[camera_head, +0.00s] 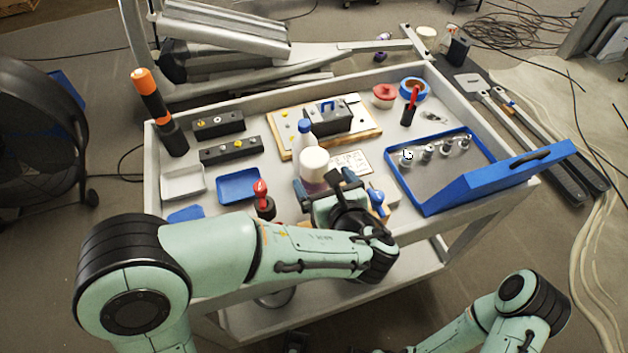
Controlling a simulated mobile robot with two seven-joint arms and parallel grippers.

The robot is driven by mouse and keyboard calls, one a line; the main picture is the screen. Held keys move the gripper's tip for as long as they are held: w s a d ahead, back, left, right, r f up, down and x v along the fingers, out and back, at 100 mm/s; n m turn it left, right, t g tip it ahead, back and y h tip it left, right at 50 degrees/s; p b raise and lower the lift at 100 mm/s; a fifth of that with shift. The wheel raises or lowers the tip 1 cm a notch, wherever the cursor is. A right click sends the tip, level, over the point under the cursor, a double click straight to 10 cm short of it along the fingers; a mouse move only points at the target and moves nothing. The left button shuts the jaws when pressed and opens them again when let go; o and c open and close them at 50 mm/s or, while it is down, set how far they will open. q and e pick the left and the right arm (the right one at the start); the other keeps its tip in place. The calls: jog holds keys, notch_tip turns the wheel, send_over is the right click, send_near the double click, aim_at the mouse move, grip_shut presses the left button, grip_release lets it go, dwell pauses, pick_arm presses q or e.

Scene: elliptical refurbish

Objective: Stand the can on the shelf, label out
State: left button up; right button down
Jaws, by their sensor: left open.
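A white-topped cylindrical container (313,160), which may be the can, stands upright on the cart's top tray. A white bottle with a blue cap (305,132) stands just behind it. I cannot read a label on either. My left gripper (330,187) is open at the near side of the white-topped container, its fingers close to the container's lower part. I cannot tell whether they touch it. The cart's lower shelf (400,268) shows below the top tray, partly hidden by my left arm. My right arm shows at the lower right, with its gripper out of view.
A blue tray (465,205) with several metal sockets lies at the right. A red-handled tool (262,192) and a blue dish (240,186) lie left of the gripper. An orange-and-black tool (155,105) stands at the back left. A red container (383,95) is at the back.

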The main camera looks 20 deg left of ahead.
aim_at(315, 163)
pick_arm(q)
jog(key=x, duration=0.8)
jog(key=shift+w+d+r, duration=0.15)
jog(key=shift+d+r, duration=0.05)
jog(key=c, duration=1.5)
grip_shut()
jog(key=shift+r, duration=0.15)
